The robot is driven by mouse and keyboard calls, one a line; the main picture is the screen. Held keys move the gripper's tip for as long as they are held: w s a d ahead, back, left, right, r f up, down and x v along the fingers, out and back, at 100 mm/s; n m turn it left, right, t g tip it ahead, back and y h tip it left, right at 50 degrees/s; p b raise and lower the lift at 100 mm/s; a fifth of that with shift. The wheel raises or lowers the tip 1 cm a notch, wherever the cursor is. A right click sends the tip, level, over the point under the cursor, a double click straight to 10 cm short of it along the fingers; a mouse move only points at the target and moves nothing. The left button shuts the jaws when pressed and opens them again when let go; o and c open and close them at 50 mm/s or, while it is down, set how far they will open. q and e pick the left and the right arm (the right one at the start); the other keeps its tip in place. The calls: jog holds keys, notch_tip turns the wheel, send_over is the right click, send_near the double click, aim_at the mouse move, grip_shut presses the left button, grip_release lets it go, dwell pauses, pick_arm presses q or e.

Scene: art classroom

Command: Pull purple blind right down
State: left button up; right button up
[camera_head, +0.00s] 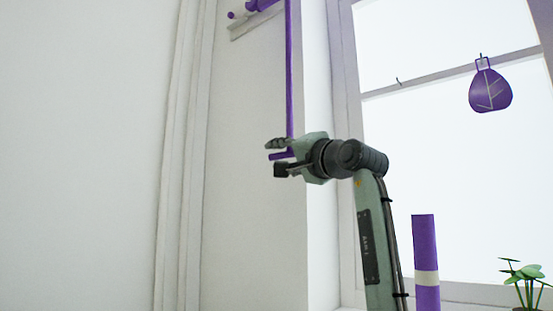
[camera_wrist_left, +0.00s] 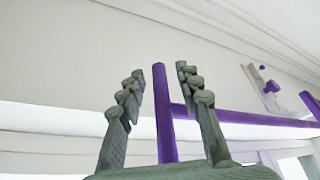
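My left gripper (camera_head: 274,157) is at this handle. In the left wrist view, the handle (camera_wrist_left: 165,125) lies between the two fingers of the open left gripper (camera_wrist_left: 162,92), with a visible gap on both sides. The rod (camera_wrist_left: 250,118) runs off from it to the right. The blind's fabric is mostly out of frame. My right gripper is not in view.
A window (camera_head: 440,180) fills the right side, with a purple leaf-marked ornament (camera_head: 490,90) hanging before it. A purple roll with a pale band (camera_head: 426,250) and a green plant (camera_head: 525,275) stand low on the right. The wall at left is clear.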

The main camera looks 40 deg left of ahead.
pick_arm(q)
grip_shut()
dwell(0.5)
